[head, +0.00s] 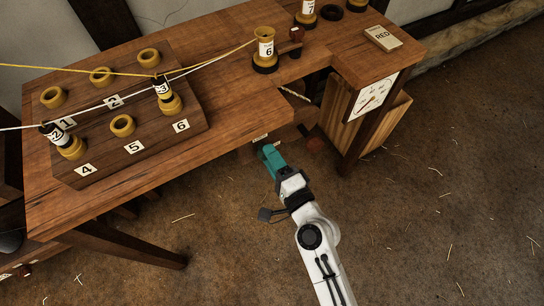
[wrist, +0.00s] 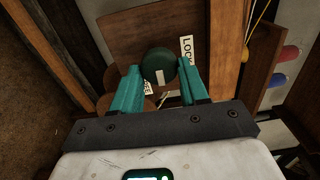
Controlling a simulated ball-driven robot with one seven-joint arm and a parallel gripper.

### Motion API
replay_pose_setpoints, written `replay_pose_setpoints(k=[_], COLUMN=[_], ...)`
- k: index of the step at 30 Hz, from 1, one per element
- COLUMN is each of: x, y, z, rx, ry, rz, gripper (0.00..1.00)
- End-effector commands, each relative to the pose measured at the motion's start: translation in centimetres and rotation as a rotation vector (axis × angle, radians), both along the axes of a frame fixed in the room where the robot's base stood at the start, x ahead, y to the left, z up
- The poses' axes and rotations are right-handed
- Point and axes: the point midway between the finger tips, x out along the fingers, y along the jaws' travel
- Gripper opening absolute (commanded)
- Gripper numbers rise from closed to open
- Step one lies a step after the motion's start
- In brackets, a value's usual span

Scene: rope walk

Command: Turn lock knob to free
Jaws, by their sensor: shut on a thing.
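A round dark green knob (wrist: 160,67) sits on a brown wooden panel (wrist: 125,32) in the wrist view. A white mark on its face points downward in that view. A white label reading LOCK (wrist: 187,50) is to its right; another white label (wrist: 147,88), partly hidden by a finger, is at its lower left. The teal fingers of my gripper (wrist: 160,75) are on both sides of the knob and shut on it. In the head view my gripper (head: 266,151) reaches under the front edge of the wooden bench (head: 232,112), and the knob is hidden there.
The bench carries a numbered board (head: 185,134) with yellow rings, bobbins and stretched cords. A bobbin marked 6 (head: 265,50), a RED plate (head: 383,38) and a dial (head: 374,95) are farther right. In the wrist view, red and blue buttons (wrist: 291,53) are at the right. The floor in front is clear.

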Motion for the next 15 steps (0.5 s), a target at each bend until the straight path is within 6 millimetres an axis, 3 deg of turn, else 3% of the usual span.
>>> replay_pose_setpoints(k=[15], x=[-0.01], y=[-0.11], z=[-0.25], rx=[0.246], ry=[0.169], rz=[-0.003], gripper=[0.13])
